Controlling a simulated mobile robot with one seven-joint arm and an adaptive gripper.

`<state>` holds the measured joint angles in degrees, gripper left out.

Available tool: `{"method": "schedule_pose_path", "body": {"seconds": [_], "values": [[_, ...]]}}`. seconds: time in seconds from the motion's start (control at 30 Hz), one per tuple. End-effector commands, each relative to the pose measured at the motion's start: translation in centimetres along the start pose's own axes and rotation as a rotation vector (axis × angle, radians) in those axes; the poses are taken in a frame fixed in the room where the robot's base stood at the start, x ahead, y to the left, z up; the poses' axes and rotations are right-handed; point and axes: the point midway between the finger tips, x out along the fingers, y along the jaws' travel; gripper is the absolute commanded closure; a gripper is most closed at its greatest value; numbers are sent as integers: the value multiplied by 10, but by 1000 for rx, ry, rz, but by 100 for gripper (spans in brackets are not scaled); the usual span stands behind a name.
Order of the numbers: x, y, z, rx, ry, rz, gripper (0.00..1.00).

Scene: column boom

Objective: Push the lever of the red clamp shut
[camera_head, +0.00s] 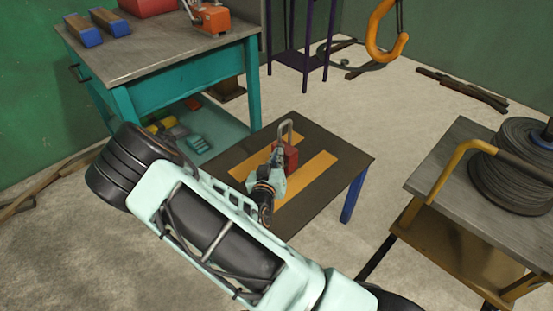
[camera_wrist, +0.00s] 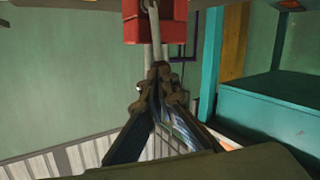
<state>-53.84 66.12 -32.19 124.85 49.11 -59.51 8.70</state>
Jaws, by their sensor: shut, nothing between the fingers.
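The red clamp (camera_head: 291,154) sits on the dark table with yellow stripes (camera_head: 345,157). In the head view its grey looped lever (camera_head: 286,125) stands up above the red body. In the wrist view the red body (camera_wrist: 155,27) is at the top, with pale metal rods (camera_wrist: 148,52) running from it toward my fingertips. My gripper (camera_head: 277,156) is close beside the clamp on its left. Its fingers are shut and empty in the wrist view (camera_wrist: 160,74), with the tips at the rods. I cannot tell whether they touch. The fingers partly hide the rods.
A teal workbench (camera_head: 190,75) with blue-ended blocks (camera_head: 85,32) and an orange tool (camera_head: 210,18) stands behind left. A cart (camera_head: 440,170) with a cable reel (camera_head: 512,165) stands right. A yellow hook (camera_head: 385,35) hangs behind. Floor shows between table and cart.

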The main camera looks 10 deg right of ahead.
Motion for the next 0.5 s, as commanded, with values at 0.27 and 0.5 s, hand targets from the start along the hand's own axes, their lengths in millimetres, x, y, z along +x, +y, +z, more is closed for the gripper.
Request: {"method": "schedule_pose_path", "body": {"seconds": [0.27,0.5], "values": [[0,0,-1,-4,-3,0,100],[2,-4,-3,-43,-33,0,100]]}}
